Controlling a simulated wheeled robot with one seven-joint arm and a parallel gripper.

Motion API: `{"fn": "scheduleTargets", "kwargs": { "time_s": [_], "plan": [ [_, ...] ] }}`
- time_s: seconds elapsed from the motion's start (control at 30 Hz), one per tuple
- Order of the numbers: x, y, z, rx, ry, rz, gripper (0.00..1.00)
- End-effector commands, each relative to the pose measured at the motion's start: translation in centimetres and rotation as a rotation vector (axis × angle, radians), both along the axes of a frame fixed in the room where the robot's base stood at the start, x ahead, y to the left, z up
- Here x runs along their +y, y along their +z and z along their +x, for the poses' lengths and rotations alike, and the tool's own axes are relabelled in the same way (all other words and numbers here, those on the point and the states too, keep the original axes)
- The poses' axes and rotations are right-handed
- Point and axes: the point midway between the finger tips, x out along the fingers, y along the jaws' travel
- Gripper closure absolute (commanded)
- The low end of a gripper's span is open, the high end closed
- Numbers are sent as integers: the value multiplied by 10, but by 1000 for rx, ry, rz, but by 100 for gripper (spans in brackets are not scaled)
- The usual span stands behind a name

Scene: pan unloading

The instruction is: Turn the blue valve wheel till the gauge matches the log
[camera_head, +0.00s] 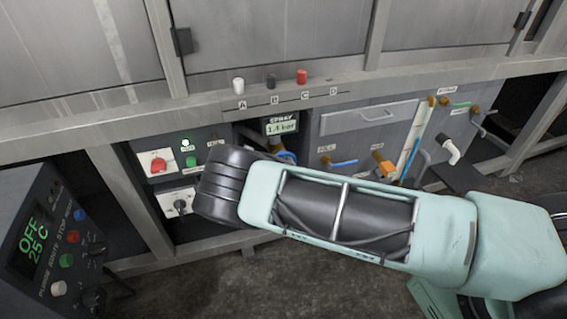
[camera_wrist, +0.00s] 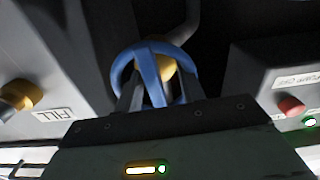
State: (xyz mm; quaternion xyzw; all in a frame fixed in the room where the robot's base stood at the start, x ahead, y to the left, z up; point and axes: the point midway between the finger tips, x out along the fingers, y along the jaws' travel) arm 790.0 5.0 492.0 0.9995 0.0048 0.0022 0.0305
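The blue valve wheel (camera_wrist: 150,62) is straight ahead in the wrist view, with a brass-coloured hub behind it. My gripper (camera_wrist: 158,88) has one dark finger on each side of a blue spoke. Whether the fingers press on it is unclear. In the head view only a sliver of the blue wheel (camera_head: 287,155) shows past my wrist, and my fingers are hidden there. The gauge is a small display (camera_head: 282,127) labelled SPRAY, and it appears to read 1.4 bar. I see no log in either view.
A FILL panel (camera_wrist: 55,114) flanks the wheel on the left and a box with a red button (camera_wrist: 291,106) on the right in the wrist view. A control box reading OFF 25 C (camera_head: 40,240) stands at the lower left.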

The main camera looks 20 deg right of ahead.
Motion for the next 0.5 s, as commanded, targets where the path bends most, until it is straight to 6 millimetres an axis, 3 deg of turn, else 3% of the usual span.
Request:
{"fn": "scheduleTargets", "kwargs": {
  "time_s": [0.5],
  "plan": [
    [-4,-1,-9,4,-8,-4,64]
  ]
}}
